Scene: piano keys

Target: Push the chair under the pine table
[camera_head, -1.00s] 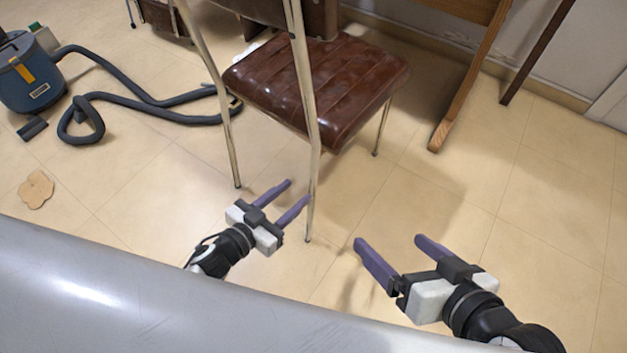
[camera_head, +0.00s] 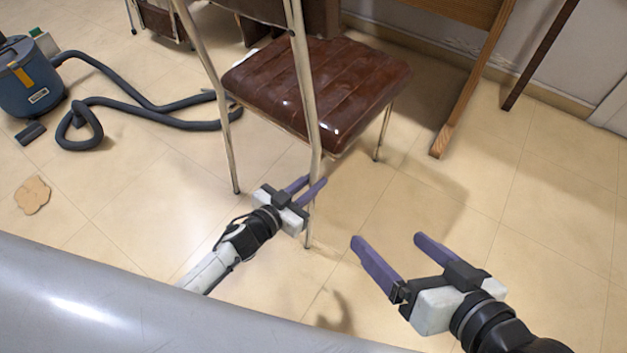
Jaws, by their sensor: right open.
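The chair (camera_head: 318,88) has a brown ribbed leather seat and thin metal legs, and its back rises out of the top of the view. Part of the pine table (camera_head: 478,75) shows beyond it at the upper right: a slanted wooden leg and an edge at the top. My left gripper (camera_head: 316,180) is at the chair's near right metal leg, with its purple fingers overlapping the leg in the view. I cannot tell whether they grip it. My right gripper (camera_head: 386,238) is open and empty above the floor, right of the chair leg.
A blue vacuum cleaner (camera_head: 28,80) with a long grey hose (camera_head: 130,105) lies at the left, the hose reaching near the chair's left leg. A tan flat piece (camera_head: 32,195) is on the floor. A wall closes the back right.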

